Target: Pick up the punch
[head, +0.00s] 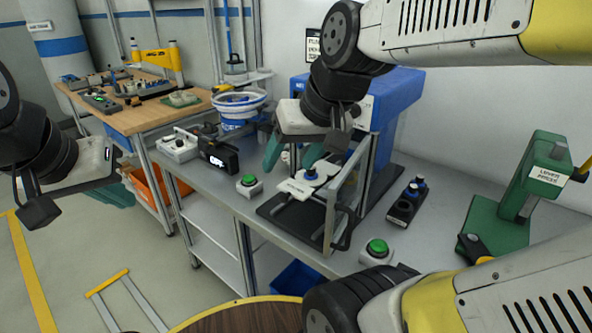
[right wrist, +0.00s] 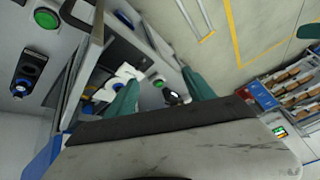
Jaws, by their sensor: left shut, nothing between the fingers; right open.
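No part is labelled as the punch. Blue-topped, punch-like pieces (head: 418,185) stand in a black holder (head: 403,209) on the grey bench, right of the metal-framed fixture. The holder also shows at the left of the right wrist view (right wrist: 27,70). Another blue-topped piece (head: 310,173) sits on a white plate (head: 295,189) inside the fixture. My right gripper (head: 290,157) is open and empty, teal fingers pointing down above and left of the plate; its fingers also show in the right wrist view (right wrist: 160,82). My left gripper (head: 112,194) is shut and empty, off the bench at the left.
The fixture frame (head: 333,222) stands close to my right gripper. Green buttons (head: 377,249) and (head: 249,182) flank it. A green lever press (head: 502,222) stands at right. A blue machine (head: 398,110) is behind. A wooden bench (head: 135,118) is at back left.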

